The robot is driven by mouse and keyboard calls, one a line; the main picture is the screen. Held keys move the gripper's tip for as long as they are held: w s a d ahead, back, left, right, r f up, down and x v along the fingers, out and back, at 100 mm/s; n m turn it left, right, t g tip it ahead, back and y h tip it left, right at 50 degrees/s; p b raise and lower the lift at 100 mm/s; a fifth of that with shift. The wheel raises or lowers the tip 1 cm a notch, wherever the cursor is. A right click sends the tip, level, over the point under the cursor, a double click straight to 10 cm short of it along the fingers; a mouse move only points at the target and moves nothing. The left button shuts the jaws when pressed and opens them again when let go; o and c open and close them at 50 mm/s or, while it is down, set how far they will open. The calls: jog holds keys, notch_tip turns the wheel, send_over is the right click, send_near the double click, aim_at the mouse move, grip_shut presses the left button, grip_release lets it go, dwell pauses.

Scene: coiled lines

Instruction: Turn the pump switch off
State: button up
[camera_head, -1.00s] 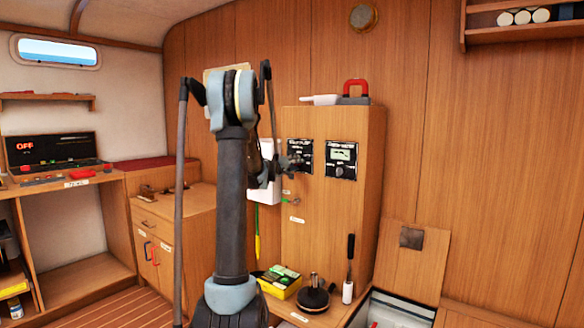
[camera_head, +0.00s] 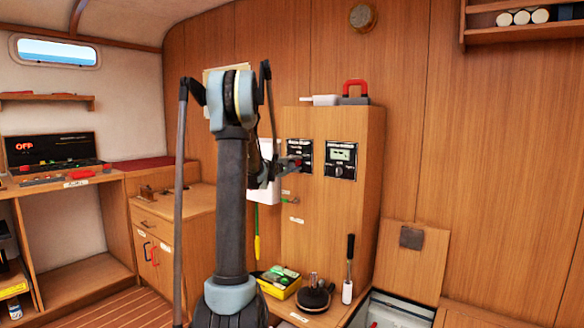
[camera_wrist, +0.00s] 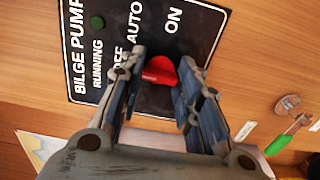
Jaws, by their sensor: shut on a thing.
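The bilge pump panel (camera_wrist: 190,40) is a black plate with white words OFF, AUTO and ON; it also shows on the wooden cabinet front in the head view (camera_head: 304,146). Its switch is a red knob (camera_wrist: 158,70) below the words in the wrist view. My gripper (camera_wrist: 163,64) has one finger on each side of the knob and is shut on it. The fingers partly cover the word OFF. The knob's exact pointing is hard to tell. A round green lamp (camera_wrist: 97,22) by RUNNING looks dark.
A second panel with a small display (camera_head: 341,158) is right of the pump panel. A small green-handled valve (camera_wrist: 288,136) lies right of my fingers. A yellow box (camera_head: 279,281) and a round dark pan (camera_head: 315,298) stand below. An open hatch is at lower right.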

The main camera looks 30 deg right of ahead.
jog(key=shift+s, duration=0.1)
dwell(0.3)
jog(key=o, duration=1)
jog(key=shift+d+f, duration=0.1)
jog(key=shift+o, duration=0.2)
jog(key=shift+a, duration=0.35)
jog(key=v, duration=1.1)
jog(key=shift+a, duration=0.15)
jog(key=shift+f, duration=0.1)
